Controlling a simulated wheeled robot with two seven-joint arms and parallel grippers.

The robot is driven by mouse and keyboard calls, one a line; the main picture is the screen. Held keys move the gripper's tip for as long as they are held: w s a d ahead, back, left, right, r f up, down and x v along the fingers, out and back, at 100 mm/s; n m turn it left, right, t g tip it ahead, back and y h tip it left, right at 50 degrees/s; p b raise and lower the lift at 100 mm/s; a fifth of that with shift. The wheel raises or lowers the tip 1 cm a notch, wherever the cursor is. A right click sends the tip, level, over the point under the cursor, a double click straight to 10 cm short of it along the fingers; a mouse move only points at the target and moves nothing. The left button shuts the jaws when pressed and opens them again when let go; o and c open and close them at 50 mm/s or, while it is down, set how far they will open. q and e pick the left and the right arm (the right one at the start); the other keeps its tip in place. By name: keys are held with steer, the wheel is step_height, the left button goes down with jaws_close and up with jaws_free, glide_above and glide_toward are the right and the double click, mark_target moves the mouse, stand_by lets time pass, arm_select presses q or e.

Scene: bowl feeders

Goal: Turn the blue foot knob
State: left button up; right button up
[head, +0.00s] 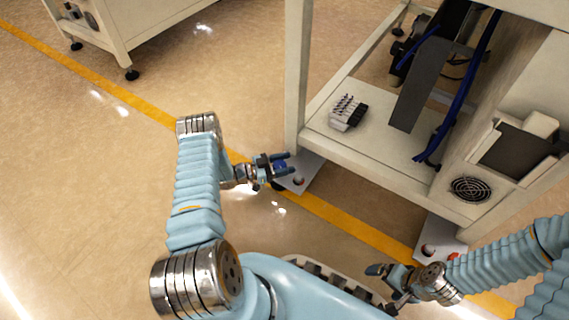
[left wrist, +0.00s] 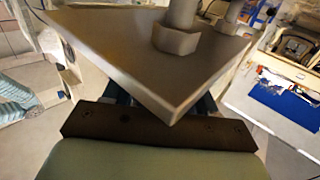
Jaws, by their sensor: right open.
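The blue foot knob (head: 280,167) sits low under the left foot plate (head: 301,181) of the machine frame, partly covered by my gripper. My left gripper (head: 277,168) reaches it from the left, its dark fingers on either side of the knob. Whether they press on it I cannot tell. In the left wrist view the foot plate (left wrist: 150,60) with its hex nut (left wrist: 176,39) covers the fingertips and the knob. My right gripper (head: 385,284) is open and empty, near the right foot plate (head: 428,248).
The machine frame's shelf (head: 385,150) overhangs behind the feet and carries a small block with pins (head: 347,112). A red part (head: 453,256) shows by the right foot. Another cabinet (head: 110,30) stands far left. The floor at left is clear.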

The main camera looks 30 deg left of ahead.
arm_select(q)
steer(key=c, duration=0.4)
steer(key=shift+f+m+g+h+b, duration=0.3)
steer(key=shift+m+g+h+b, duration=0.35)
steer(key=shift+b, duration=0.25)
steer(key=shift+s+d+r+m+g+h, duration=0.1)
steer(key=shift+r+m+g+h, duration=0.1)
steer(key=shift+m+g+h, duration=0.5)
steer(key=shift+s+r+m+g+h, duration=0.15)
steer(key=shift+m+g+h, duration=0.6)
steer(key=shift+g, duration=0.9)
steer(key=o, duration=0.7)
steer(key=shift+s, duration=0.1)
